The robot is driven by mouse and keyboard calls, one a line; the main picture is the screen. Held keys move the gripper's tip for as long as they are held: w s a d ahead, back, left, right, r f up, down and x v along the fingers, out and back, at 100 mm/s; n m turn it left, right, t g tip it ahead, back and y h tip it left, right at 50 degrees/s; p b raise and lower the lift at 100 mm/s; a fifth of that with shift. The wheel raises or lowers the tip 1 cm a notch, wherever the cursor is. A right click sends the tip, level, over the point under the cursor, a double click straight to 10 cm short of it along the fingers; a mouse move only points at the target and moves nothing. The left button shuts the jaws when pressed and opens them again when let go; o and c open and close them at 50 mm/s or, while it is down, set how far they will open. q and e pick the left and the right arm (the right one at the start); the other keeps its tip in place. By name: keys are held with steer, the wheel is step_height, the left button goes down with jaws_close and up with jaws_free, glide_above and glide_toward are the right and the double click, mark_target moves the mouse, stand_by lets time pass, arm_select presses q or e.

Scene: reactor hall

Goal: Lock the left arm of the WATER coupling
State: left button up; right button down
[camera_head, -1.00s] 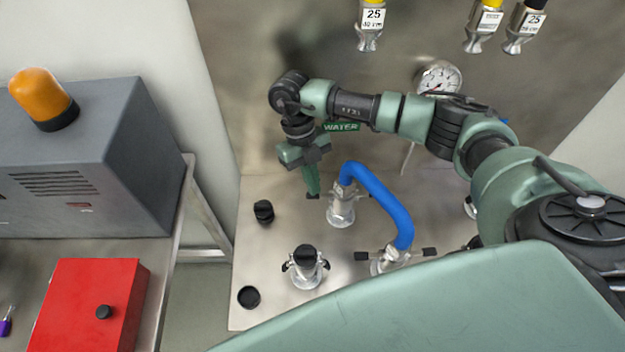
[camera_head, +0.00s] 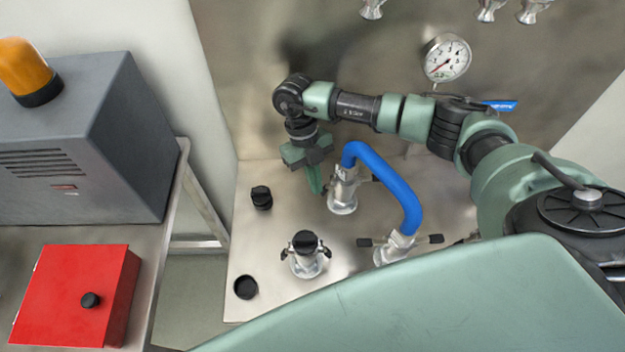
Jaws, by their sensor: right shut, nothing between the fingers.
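The WATER coupling (camera_head: 342,202) is a silver fitting standing on the steel bench, with the left end of a blue hose (camera_head: 388,180) on it. A dark lever arm shows at its upper right. Its left arm cannot be made out behind my fingers. My right gripper (camera_head: 317,191) is shut and empty, pointing down just left of the coupling. I cannot tell whether its tips touch the coupling. The WATER sign is hidden behind my right arm. My left gripper is not in view.
The hose's other end sits on a second coupling (camera_head: 393,250) with both arms spread out. A capped coupling (camera_head: 306,258) stands in front. A black cap (camera_head: 261,198) and a black ring (camera_head: 245,287) are on the left. A gauge (camera_head: 446,57) is on the back wall.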

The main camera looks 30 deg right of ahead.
steer(key=shift+r, duration=0.1)
step_height(320, 180, up, 7)
steer(key=a+p, duration=0.1)
steer(key=p, duration=0.3)
steer(key=shift+w, duration=0.25)
stand_by(0.4)
